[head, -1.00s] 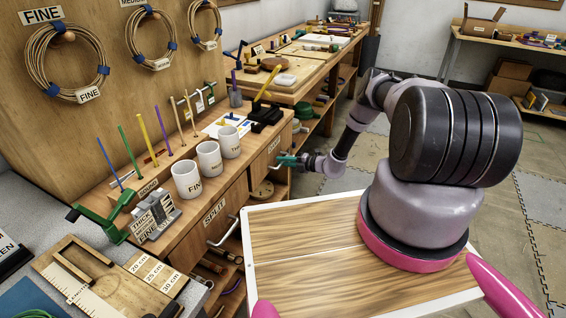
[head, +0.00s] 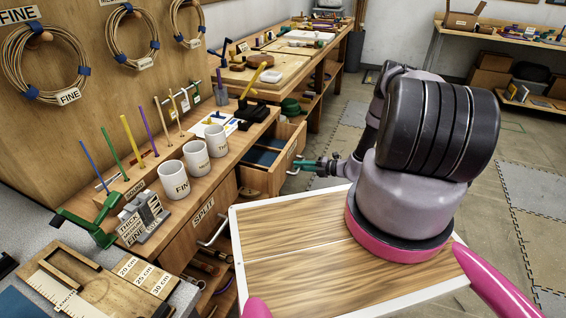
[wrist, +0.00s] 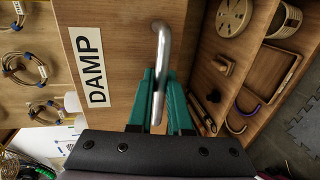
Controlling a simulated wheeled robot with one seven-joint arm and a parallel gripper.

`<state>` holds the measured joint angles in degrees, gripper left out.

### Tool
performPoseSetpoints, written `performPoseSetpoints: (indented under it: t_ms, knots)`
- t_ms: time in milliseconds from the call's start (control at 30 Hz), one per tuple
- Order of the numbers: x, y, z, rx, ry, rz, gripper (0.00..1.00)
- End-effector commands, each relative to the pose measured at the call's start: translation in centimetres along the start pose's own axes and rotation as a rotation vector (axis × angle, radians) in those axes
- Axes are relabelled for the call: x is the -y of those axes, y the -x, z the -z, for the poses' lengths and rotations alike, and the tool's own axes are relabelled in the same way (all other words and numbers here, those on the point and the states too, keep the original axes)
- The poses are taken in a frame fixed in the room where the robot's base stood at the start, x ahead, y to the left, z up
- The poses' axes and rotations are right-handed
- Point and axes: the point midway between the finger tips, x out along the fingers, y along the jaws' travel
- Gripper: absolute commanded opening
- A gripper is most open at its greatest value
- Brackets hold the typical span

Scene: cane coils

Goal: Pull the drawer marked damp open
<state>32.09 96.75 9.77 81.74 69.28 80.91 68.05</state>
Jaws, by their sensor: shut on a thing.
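The drawer marked damp (head: 286,156) stands pulled out of the bench in the head view, with its inside and something blue in it showing. In the wrist view its wooden front (wrist: 115,25) carries the DAMP label (wrist: 90,66) beside a metal bar handle (wrist: 160,45). My gripper (wrist: 160,80) has its green fingers on either side of the handle and is shut on it. In the head view my gripper (head: 300,164) is at the drawer's front, and the handle is partly hidden by the fingers.
The drawer marked split (head: 204,210) is nearer along the same bench. White mugs (head: 196,155) stand on the bench top above. Open shelves with small items (wrist: 240,75) show in the wrist view. Floor (head: 330,135) is clear beyond my arm.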

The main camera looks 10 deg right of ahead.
Motion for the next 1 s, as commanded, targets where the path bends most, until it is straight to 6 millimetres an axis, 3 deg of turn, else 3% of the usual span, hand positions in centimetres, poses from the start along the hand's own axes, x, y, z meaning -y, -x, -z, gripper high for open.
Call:
performPoseSetpoints:
  t_ms: [33,200,400,600,1000]
  knots:
    - [0.4,1.7,-0.1,0.004,-0.002,0.002,0.0]
    - [1.3,6.1,-0.1,0.003,0.0,0.002,0.0]
    - [2.0,9.6,0.0,0.001,-0.001,0.001,0.0]
    - [2.4,11.2,0.0,-0.001,0.0,0.002,0.0]
    - [2.5,11.4,0.0,-0.001,0.0,0.001,0.0]
